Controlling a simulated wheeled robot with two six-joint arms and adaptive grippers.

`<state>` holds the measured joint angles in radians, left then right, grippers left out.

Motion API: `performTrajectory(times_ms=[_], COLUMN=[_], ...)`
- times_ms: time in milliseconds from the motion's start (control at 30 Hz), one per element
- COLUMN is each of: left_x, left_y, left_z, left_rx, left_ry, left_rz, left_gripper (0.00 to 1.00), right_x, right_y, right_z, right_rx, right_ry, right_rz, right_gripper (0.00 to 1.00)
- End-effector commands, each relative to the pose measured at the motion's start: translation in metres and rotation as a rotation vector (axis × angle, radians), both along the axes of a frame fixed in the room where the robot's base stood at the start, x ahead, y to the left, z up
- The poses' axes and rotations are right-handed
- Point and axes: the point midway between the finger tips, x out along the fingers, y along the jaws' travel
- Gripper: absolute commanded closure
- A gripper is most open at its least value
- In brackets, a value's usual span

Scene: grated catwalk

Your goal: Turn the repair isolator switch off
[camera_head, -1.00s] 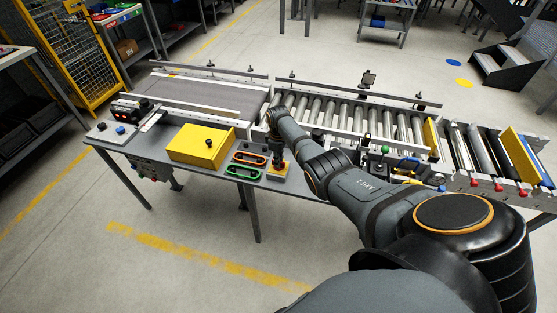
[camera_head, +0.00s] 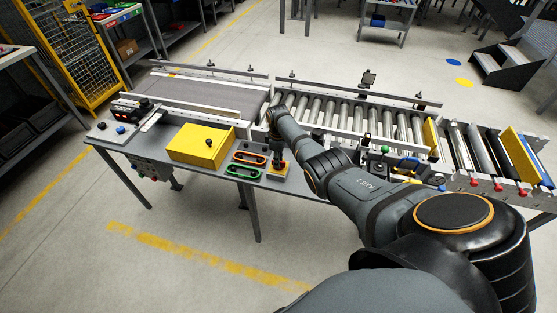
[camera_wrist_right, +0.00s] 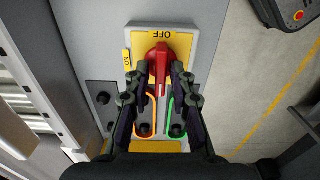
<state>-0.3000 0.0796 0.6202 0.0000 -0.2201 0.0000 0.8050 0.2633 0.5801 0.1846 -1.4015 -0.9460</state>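The isolator switch is a yellow plate (camera_wrist_right: 183,44) on a grey box, with a red handle (camera_wrist_right: 160,62) in its middle. In the right wrist view an upside-down OFF label is at the top and an ON label at the left. The handle lies along the line toward OFF. My right gripper (camera_wrist_right: 162,72) has one finger on each side of the handle, close against it. In the head view the switch (camera_head: 278,172) sits at the table's front edge, under my right gripper (camera_head: 279,157), with some red showing. My left gripper is not in view.
Beside the switch lie an orange-rimmed handle (camera_head: 249,158) and a green-rimmed handle (camera_head: 243,173). A yellow box (camera_head: 200,146) stands left of them. A conveyor belt (camera_head: 208,93) and a roller conveyor (camera_head: 320,118) run behind. The floor in front is clear.

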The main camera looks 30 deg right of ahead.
Motion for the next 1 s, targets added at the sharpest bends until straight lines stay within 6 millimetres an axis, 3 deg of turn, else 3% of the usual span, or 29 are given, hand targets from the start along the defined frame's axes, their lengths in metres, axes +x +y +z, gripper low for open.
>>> performTrajectory(times_ms=[333, 467, 800, 1000], left_x=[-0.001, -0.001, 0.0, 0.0], left_y=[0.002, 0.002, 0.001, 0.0], left_z=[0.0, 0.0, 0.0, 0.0], left_rx=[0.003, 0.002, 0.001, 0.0], left_ry=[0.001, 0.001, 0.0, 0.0], left_rz=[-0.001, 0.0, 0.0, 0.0], left_gripper=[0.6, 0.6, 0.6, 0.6], right_x=[-0.001, 0.0, 0.0, 0.0], right_y=[0.0, -0.001, 0.0, 0.0], right_z=[0.0, 0.01, 0.088, 0.115], right_rx=[0.0, -0.001, -0.001, -0.001], right_ry=[0.003, 0.001, -0.001, 0.001], right_rz=[-0.001, -0.002, -0.001, -0.001], right_gripper=[0.66, 0.66, 0.66, 0.66])
